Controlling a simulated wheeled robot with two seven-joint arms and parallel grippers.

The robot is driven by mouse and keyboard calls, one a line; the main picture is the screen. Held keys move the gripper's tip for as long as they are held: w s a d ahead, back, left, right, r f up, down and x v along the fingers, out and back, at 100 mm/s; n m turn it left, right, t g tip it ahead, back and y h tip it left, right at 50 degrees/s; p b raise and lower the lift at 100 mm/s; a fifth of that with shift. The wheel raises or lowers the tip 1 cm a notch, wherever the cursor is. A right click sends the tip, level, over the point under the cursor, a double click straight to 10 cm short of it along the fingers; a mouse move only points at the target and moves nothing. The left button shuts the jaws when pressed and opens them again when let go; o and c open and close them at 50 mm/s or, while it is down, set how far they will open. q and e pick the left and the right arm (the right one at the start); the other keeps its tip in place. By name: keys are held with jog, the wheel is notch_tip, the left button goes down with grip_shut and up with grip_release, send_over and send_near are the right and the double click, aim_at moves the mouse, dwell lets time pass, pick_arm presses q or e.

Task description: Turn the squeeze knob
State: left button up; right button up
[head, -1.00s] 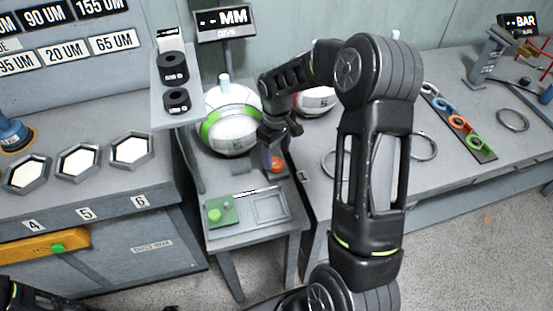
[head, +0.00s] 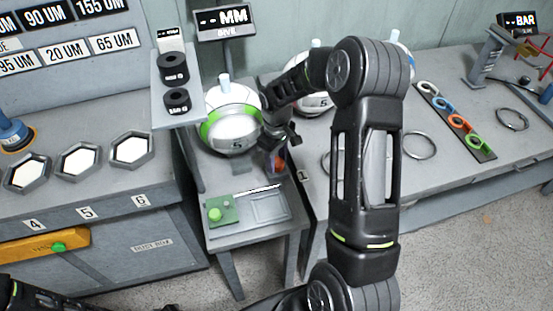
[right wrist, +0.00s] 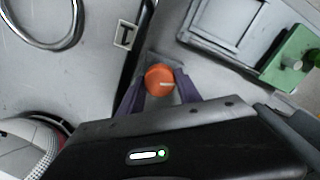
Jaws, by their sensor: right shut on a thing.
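The squeeze knob is a round orange knob (right wrist: 160,80) with a pale pointer line, in the right wrist view. My right gripper (right wrist: 160,92) has its two purple fingers on either side of the knob and is shut on it. In the head view the knob (head: 280,164) is mostly hidden behind my right gripper (head: 275,160), beside the ball with the green band (head: 232,130). My left gripper is not in view; only a dark part of my left arm shows at the bottom left.
A green box with a button (head: 222,211) and a recessed tray (head: 269,207) lie in front of the knob. The MM display (head: 223,20) stands behind. Metal rings (head: 420,145) and a strip of coloured rings (head: 458,122) lie on the right bench.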

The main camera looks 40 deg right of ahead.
grip_shut()
jog(key=shift+m, duration=0.4)
jog(key=shift+m+b, duration=0.75)
jog(key=shift+m, duration=0.05)
jog(key=shift+m+b, duration=0.55)
jog(key=shift+m, duration=0.65)
jog(key=m, duration=0.2)
jog(key=shift+m+b, duration=0.3)
jog(key=shift+m, duration=1.7)
jog(key=c, duration=0.6)
grip_release()
jog(key=o, duration=1.4)
